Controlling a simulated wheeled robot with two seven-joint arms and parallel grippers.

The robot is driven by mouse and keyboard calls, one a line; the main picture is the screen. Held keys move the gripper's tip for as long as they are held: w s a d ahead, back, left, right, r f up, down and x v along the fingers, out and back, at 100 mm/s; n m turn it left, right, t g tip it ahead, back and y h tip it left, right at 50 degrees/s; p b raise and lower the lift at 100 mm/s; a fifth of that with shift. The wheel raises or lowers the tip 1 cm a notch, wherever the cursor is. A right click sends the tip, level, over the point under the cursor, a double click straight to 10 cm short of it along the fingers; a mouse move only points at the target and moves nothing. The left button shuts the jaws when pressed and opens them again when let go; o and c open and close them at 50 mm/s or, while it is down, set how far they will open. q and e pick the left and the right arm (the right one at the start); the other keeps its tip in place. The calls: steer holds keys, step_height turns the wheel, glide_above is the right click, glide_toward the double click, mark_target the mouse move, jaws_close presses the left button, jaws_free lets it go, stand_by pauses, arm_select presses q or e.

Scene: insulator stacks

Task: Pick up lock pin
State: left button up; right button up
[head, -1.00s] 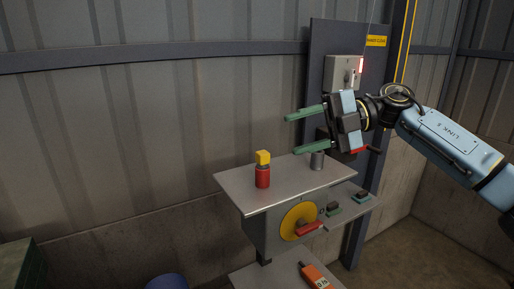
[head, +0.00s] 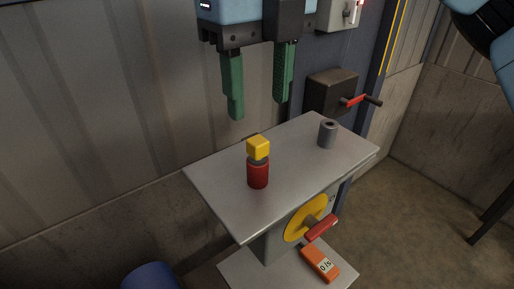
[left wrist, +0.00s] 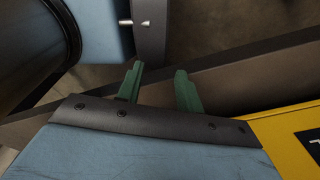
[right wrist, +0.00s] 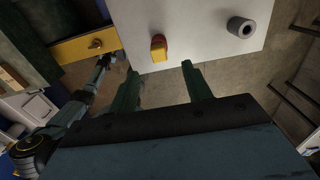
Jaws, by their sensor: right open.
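A red upright cylinder with a grey collar and yellow block head (head: 258,172) stands on the grey table; I take it as the lock pin. In the right wrist view its yellow head and red body (right wrist: 158,47) lie beyond the fingers, apart from them. My right gripper (head: 259,108) is open and empty, its green fingers pointing down above the table's back edge, behind the pin. It also shows in the right wrist view (right wrist: 159,68). My left gripper (left wrist: 159,69) is open and empty in the left wrist view, away from the pin; it is out of the head view.
A grey hollow cylinder (head: 327,134) stands on the table (head: 222,180), right of the pin. A dark box (head: 331,91) with a red-handled crank is behind. A yellow wheel (head: 303,222) is on the front, and an orange meter (head: 320,264) lies below.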

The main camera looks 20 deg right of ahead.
mark_target(257, 140)
step_height(257, 140, down, 2)
steer(key=shift+w+f, duration=0.1)
steer(key=shift+f, duration=0.6)
step_height(257, 140, down, 4)
steer(key=shift+f+p, duration=0.2)
steer(key=shift+p, duration=0.1)
arm_select(q)
steer(key=shift+w+d+r, duration=0.1)
steer(key=shift+w+r, duration=0.2)
steer(key=shift+w, duration=0.3)
arm_select(e)
steer(key=shift+a, duration=0.1)
jaws_close()
arm_select(q)
steer(key=shift+s, duration=0.1)
arm_select(e)
steer(key=shift+r, duration=0.1)
